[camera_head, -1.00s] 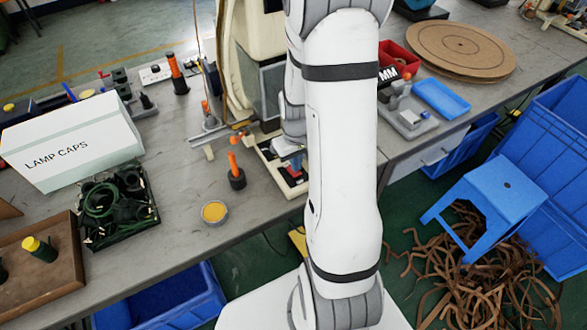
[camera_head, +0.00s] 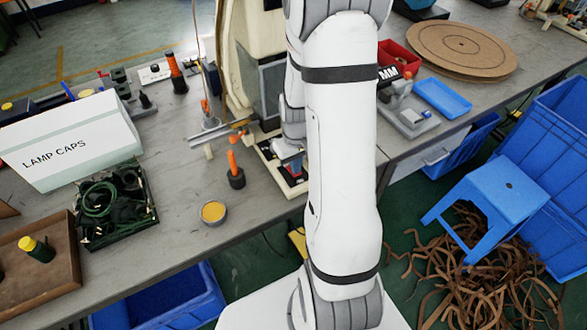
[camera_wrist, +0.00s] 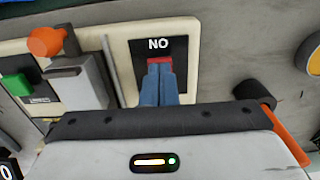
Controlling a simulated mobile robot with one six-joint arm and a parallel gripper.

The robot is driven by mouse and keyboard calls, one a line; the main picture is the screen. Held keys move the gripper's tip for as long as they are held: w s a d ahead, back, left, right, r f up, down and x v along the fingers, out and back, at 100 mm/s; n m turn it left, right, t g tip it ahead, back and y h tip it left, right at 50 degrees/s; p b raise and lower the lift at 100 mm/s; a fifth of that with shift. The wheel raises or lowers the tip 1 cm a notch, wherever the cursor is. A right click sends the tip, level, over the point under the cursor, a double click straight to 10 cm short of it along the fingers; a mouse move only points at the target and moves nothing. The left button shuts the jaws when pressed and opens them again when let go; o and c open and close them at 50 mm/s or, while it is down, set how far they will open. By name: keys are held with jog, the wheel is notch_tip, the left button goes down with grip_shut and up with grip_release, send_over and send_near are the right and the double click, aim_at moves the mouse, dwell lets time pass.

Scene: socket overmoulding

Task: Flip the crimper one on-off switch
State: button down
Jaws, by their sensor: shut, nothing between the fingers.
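The crimper's switch plate (camera_wrist: 137,62) is black with white lettering that reads "NO" in the wrist view, and it sits on the cream crimper base (camera_wrist: 120,45). A red switch (camera_wrist: 168,60) shows just below the lettering, partly hidden by my fingertips. My gripper (camera_wrist: 160,65) has blue fingers, shut together with nothing between them. The fingertips overlap the red switch; I cannot tell whether they touch it or which way it is tilted. In the head view the crimper (camera_head: 243,60) stands behind my arm, which hides much of its base.
An orange-handled tool (camera_head: 234,170) and a round yellow tin (camera_head: 213,211) stand left of the crimper base. In the wrist view, a green button (camera_wrist: 17,84) and an orange knob (camera_wrist: 46,41) are left of the switch plate. The LAMP CAPS box (camera_head: 75,150) is further left.

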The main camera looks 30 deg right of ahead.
jog(key=shift+f, duration=0.15)
jog(key=shift+r+p, duration=2.35)
jog(key=shift+r, duration=1.15)
jog(key=s+a+r+t, duration=0.1)
jog(key=s+a+r, duration=0.5)
jog(key=r, duration=0.4)
jog(key=s+a+r+t, duration=0.2)
jog(key=s+a+r, duration=0.4)
jog(key=r, duration=0.4)
jog(key=shift+s, duration=0.25)
